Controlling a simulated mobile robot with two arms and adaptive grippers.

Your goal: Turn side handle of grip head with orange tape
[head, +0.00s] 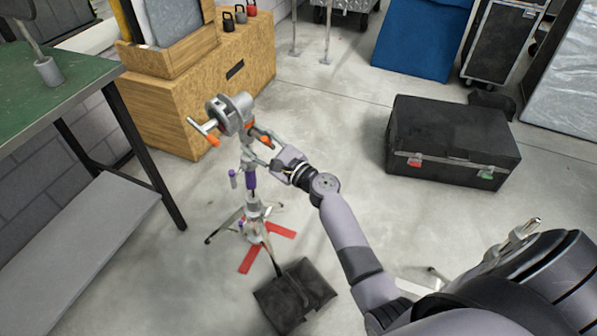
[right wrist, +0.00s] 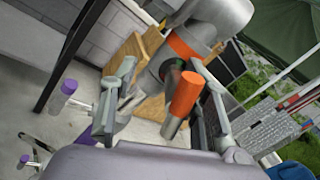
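The grey grip head (head: 238,112) sits on top of an upright stand (head: 252,185). One handle with orange tape (head: 212,140) sticks out at its left. Orange also shows at its right side, by my right gripper (head: 268,150). In the right wrist view the grip head (right wrist: 215,20) has an orange band, and a handle with orange tape (right wrist: 185,92) points toward the camera. My right gripper (right wrist: 160,85) has its fingers apart, one each side of this handle, which looks closer to the right finger. I cannot tell whether they touch. My left gripper is not in view.
The stand's legs spread on the floor near red tape marks (head: 281,229) and a black sandbag (head: 293,295). A green-topped table (head: 75,85) is at the left, a wooden cabinet (head: 180,105) behind. A black case (head: 450,135) stands at the right, with open floor between.

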